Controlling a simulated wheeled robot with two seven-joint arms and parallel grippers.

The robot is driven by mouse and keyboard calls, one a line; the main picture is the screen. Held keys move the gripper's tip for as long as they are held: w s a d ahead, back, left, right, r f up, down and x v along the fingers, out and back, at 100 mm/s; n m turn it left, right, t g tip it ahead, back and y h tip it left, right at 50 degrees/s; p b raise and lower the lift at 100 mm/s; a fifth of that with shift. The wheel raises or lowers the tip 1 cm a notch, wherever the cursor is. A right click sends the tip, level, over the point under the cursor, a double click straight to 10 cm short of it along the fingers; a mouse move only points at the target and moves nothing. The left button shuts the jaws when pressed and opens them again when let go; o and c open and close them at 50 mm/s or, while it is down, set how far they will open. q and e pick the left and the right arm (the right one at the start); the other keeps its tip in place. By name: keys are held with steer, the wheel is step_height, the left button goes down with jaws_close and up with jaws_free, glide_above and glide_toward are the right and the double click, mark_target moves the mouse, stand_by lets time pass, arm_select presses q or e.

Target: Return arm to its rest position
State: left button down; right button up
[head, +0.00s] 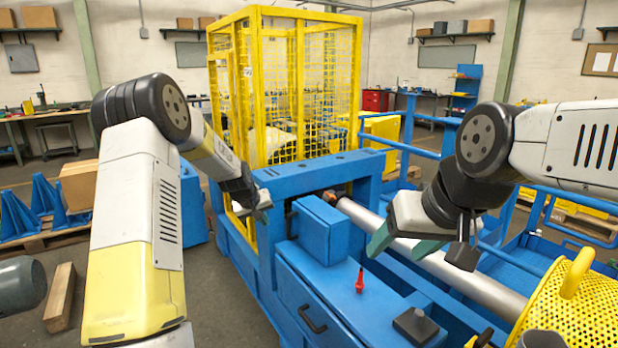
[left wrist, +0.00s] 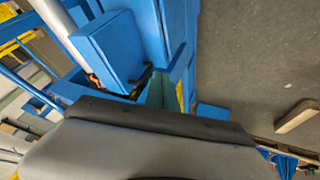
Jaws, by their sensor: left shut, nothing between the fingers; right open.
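My left arm (head: 135,210) comes in from the left, raised and bent at its elbow. Its gripper (head: 264,205) is shut and empty, in the air beside the blue machine frame (head: 330,168). In the left wrist view the left gripper (left wrist: 165,90) shows teal finger pads in front of its dark, wide body. My right arm (head: 560,145) comes in from the right. Its gripper (head: 420,250) is open and empty, with its fingers apart over the grey shaft (head: 480,285). I cannot tell whether the fingers touch the shaft.
A blue box (head: 322,230) and a red-handled lever (head: 360,282) stand on the blue machine. A yellow mesh cage (head: 285,90) rises behind. A yellow perforated guard (head: 560,305) is at the lower right.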

arm_select(q)
steer(key=s+d+r+m, duration=0.1)
steer(key=s+r+m, duration=0.1)
steer(key=s+r, duration=1.85)
steer(key=s+f+m, duration=0.1)
steer(key=s, duration=2.1)
steer(key=shift+d, duration=0.15)
steer(key=shift+s, duration=0.1)
